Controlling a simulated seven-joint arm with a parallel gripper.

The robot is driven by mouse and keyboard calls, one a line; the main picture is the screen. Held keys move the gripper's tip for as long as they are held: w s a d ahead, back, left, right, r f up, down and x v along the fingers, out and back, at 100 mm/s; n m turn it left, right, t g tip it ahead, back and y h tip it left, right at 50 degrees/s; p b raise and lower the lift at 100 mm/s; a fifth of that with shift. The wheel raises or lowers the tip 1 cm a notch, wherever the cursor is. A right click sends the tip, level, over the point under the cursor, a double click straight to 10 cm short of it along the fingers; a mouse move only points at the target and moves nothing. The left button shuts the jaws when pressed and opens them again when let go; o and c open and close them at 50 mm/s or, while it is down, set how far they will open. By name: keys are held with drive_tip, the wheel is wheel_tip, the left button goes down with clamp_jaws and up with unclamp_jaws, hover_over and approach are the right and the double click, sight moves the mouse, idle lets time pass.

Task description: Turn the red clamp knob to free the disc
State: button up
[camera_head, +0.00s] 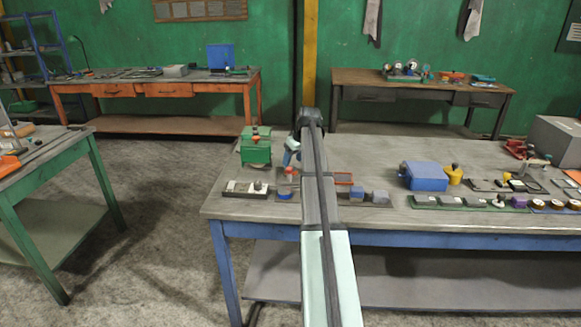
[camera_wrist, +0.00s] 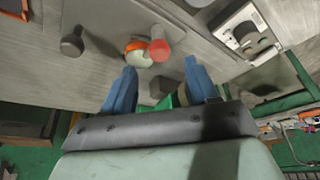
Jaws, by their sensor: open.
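The red knob (camera_wrist: 159,50) shows in the wrist view as a short upright-looking red cylinder, just beyond my fingertips. Beside it is a round orange and white piece (camera_wrist: 137,48), partly covered; I cannot tell if it is the disc. My gripper (camera_wrist: 160,76) is open, its two blue fingers apart with nothing held between them. In the head view my gripper (camera_head: 291,151) is partly hidden behind my arm. A red knob (camera_head: 290,170) shows just below it, with a blue round piece (camera_head: 285,195) in front.
A dark round-topped knob (camera_wrist: 72,42) stands left of the red one. A green box (camera_head: 256,150) and a pale strip with a dark knob (camera_head: 245,188) stand close by on the table. Blue and grey blocks (camera_head: 378,196) and a blue box (camera_head: 424,176) lie to the right.

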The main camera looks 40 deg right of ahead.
sight(290, 168)
drive_tip(key=shift+x, duration=2.4)
drive_tip(key=c, duration=1.1)
